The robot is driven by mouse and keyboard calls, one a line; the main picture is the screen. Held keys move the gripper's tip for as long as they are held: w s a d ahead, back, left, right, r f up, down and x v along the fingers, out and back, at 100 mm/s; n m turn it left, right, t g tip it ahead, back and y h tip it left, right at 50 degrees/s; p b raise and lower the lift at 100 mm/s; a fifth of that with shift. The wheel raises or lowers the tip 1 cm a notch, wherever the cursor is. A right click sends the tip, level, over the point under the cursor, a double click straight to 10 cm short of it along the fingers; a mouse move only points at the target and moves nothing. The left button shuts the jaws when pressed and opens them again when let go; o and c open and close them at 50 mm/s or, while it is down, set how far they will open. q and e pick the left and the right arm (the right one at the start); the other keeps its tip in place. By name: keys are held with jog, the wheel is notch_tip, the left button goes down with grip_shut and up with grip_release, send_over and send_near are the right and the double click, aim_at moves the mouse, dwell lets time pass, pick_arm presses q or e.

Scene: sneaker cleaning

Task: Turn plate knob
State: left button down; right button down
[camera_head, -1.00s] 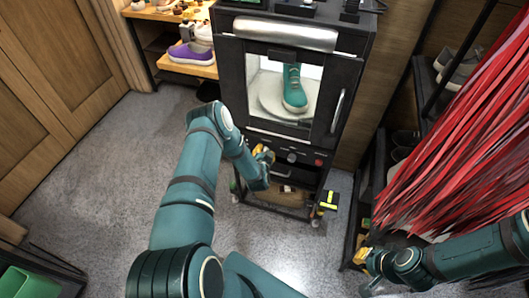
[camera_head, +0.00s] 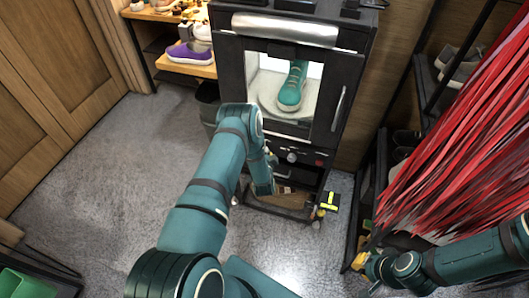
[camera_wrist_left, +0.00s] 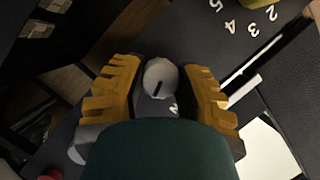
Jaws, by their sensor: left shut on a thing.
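A teal sneaker (camera_head: 292,88) stands on a round pale plate (camera_head: 267,101) behind the cabinet window. My right gripper (camera_head: 361,262) is low at the right, away from the cabinet; its opening is unclear.
The black cabinet (camera_head: 228,70) has a silver knob (camera_head: 292,157) and a red button (camera_head: 319,163) beside the left gripper. Red strips (camera_head: 460,150) hang at the right, near a shoe rack. A purple shoe (camera_head: 190,52) rests on a shelf.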

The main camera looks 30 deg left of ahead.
pick_arm(q)
jog(key=shift+a, duration=0.15)
jog(key=c, duration=0.6)
grip_release()
jog(key=shift+s, duration=0.15)
jog(key=v, duration=1.1)
jog(key=shift+s+d, duration=0.3)
jog(key=shift+d, duration=0.1)
